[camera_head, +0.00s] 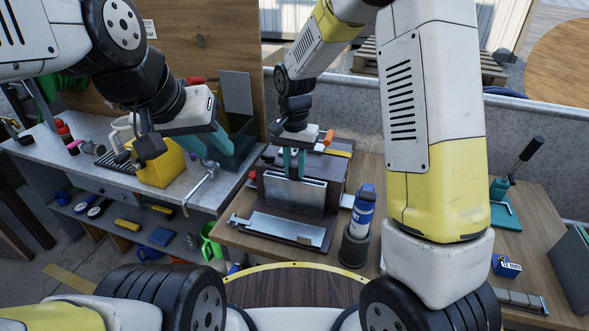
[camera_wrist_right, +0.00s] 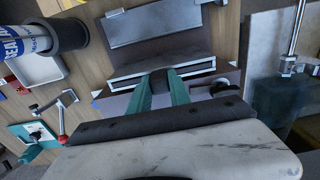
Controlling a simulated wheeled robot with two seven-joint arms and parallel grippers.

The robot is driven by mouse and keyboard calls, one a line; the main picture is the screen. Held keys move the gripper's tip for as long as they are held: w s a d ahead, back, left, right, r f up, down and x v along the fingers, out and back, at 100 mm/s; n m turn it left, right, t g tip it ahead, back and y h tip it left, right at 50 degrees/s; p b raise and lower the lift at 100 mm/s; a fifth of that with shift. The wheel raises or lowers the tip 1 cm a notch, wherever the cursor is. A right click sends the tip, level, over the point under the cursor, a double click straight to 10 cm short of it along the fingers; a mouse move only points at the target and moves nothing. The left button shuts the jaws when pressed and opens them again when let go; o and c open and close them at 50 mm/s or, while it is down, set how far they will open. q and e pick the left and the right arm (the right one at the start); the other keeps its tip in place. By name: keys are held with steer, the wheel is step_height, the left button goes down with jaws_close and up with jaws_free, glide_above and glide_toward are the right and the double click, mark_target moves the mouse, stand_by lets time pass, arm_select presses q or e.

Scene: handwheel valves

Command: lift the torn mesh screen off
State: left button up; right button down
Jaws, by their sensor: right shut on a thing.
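My right gripper (camera_head: 293,164) points down over a dark box-like unit (camera_head: 331,168) on the wooden bench. Its teal fingers are shut at the top edge of an upright grey framed panel (camera_head: 295,193), seemingly the mesh screen. In the right wrist view the fingers (camera_wrist_right: 161,82) close around a dark piece at the middle of the long frame (camera_wrist_right: 200,68). The mesh and any tear cannot be made out. A flat metal plate (camera_head: 286,229) lies in front of the panel. My left gripper (camera_head: 209,146) hangs empty over the left bench, its teal fingers apart.
A blue-and-white can (camera_head: 361,208) stands in a dark holder (camera_head: 354,246) right of the unit. A red-handled tool (camera_wrist_right: 61,117) shows in the wrist view.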

steer(key=shift+r, duration=0.15)
step_height(320, 180, up, 19)
stand_by(0.7)
steer(key=shift+s+r, duration=0.1)
steer(key=shift+s, duration=0.05)
